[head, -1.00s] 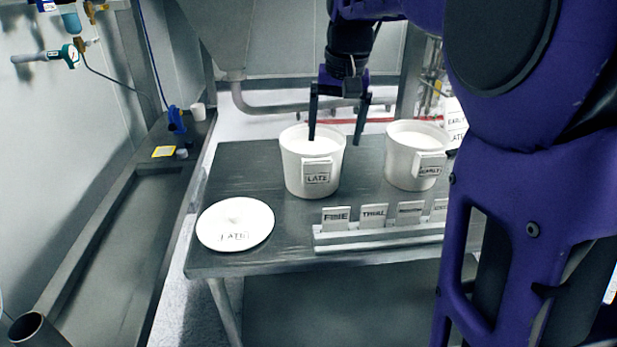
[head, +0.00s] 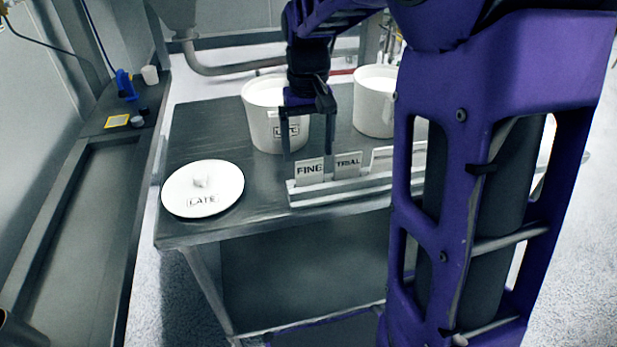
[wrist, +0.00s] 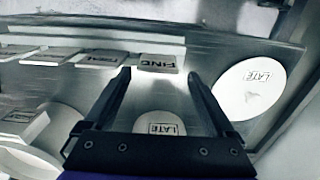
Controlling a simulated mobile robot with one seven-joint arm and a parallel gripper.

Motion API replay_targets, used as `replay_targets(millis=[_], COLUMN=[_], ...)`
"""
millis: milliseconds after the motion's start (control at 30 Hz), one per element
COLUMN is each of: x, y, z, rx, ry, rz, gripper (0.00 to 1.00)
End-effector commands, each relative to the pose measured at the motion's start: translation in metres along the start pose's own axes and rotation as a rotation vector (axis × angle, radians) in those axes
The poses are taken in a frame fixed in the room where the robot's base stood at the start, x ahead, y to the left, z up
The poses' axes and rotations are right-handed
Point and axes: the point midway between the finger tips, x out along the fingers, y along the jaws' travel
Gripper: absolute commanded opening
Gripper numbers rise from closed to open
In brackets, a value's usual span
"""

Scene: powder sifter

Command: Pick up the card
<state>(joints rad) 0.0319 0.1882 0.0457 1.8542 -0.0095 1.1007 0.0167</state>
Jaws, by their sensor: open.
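Several white cards stand in a pale rack (head: 345,190) at the table's front. The card marked FINE (head: 310,172) is at the rack's left end, and the TRIAL card (head: 347,164) is beside it. My gripper (head: 308,158) is open and empty at the FINE card, in front of the white LATE tub (head: 262,132). In the wrist view the FINE card (wrist: 160,63) shows between and just beyond the tips of my open fingers (wrist: 158,78). I cannot tell whether the fingers touch it. My arm hides the rack's right part in the head view.
A round white lid marked LATE (head: 203,187) lies left of the rack on the dark table (head: 200,145). A second white tub (head: 374,105) stands behind the rack, partly hidden by my arm. The table between lid and rack is clear.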

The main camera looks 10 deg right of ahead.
Motion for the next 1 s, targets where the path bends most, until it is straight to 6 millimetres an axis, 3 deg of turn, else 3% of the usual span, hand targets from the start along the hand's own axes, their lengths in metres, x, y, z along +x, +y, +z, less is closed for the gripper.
replay_targets(millis=[167, 433, 767, 1000], x=[0.012, 0.051, 0.056, 0.056], y=[0.001, 0.003, 0.003, 0.003], z=[0.000, -0.001, -0.002, -0.002], rx=[0.001, 0.001, 0.001, 0.001], ry=[-0.001, -0.001, 0.001, 0.001], rz=[0.000, 0.000, 0.000, 0.000], gripper=[0.90, 0.90, 0.90, 0.47])
